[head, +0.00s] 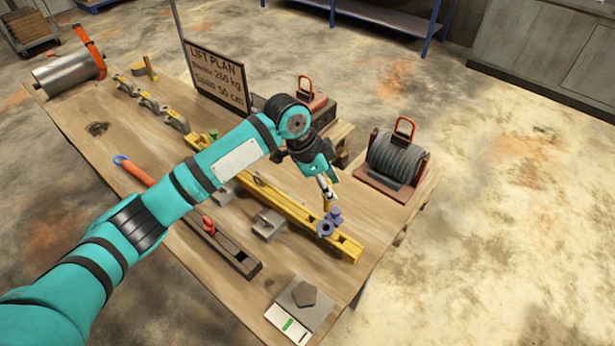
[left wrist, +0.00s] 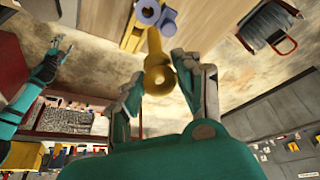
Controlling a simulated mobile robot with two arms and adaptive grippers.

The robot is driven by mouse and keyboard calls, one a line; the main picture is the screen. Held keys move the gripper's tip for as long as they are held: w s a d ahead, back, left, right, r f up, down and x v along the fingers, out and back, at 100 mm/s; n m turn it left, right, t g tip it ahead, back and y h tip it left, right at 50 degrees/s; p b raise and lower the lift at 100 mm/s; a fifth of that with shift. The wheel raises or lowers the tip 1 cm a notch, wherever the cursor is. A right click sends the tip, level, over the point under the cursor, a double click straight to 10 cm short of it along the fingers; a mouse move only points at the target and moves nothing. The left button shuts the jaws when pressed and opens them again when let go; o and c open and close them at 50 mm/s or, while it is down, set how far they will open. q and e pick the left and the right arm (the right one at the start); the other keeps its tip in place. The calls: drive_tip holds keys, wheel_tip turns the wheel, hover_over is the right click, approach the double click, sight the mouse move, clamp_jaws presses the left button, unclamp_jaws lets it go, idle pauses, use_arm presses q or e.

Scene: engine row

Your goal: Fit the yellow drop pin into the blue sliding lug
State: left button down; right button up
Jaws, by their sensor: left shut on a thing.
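My left gripper (head: 327,190) points down over the near right part of the yellow beam (head: 285,206). It is shut on the yellow drop pin (head: 327,205), whose ring-shaped head (left wrist: 158,78) sits between the fingertips in the left wrist view. The blue sliding lug (head: 326,229) sits on the beam just below the pin. It also shows in the left wrist view (left wrist: 147,12), beyond the pin's far end. I cannot tell whether pin and lug touch. My right gripper (left wrist: 58,57) is empty at the left of that view, its small fingers apart.
A cable drum (head: 393,158) with a red handle stands at the table's right side. A scale-like plate (head: 299,306) lies at the front corner, beside a dark bar (head: 228,246). A lift plan sign (head: 214,75) stands behind.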

sight(324, 196)
use_arm(q)
drive_tip(key=shift+s+r, duration=0.15)
drive_tip(key=shift+s, duration=0.1)
drive_tip(key=shift+p, duration=0.4)
drive_tip(key=shift+f+b, duration=0.4)
drive_tip(key=shift+f, duration=0.3)
wheel_tip(324, 196, down, 2)
drive_tip(key=shift+f+b, duration=0.25)
drive_tip(key=shift+b, duration=0.35)
drive_tip(key=shift+f+b, duration=0.4)
drive_tip(key=shift+f, duration=0.6)
use_arm(e)
drive_tip(key=shift+s+f, duration=1)
drive_tip(key=shift+s, duration=0.25)
use_arm(q)
drive_tip(key=shift+p, duration=0.95)
use_arm(e)
drive_tip(key=shift+w+r, duration=0.1)
drive_tip(key=shift+r, duration=0.9)
use_arm(q)
drive_tip(key=shift+f+b, duration=1.7)
drive_tip(key=shift+f, duration=1.3)
use_arm(e)
drive_tip(key=shift+f, duration=1.7)
use_arm(q)
drive_tip(key=c, duration=0.8)
unclamp_jaws()
drive_tip(key=shift+c, duration=0.2)
use_arm(e)
drive_tip(key=shift+d, duration=0.1)
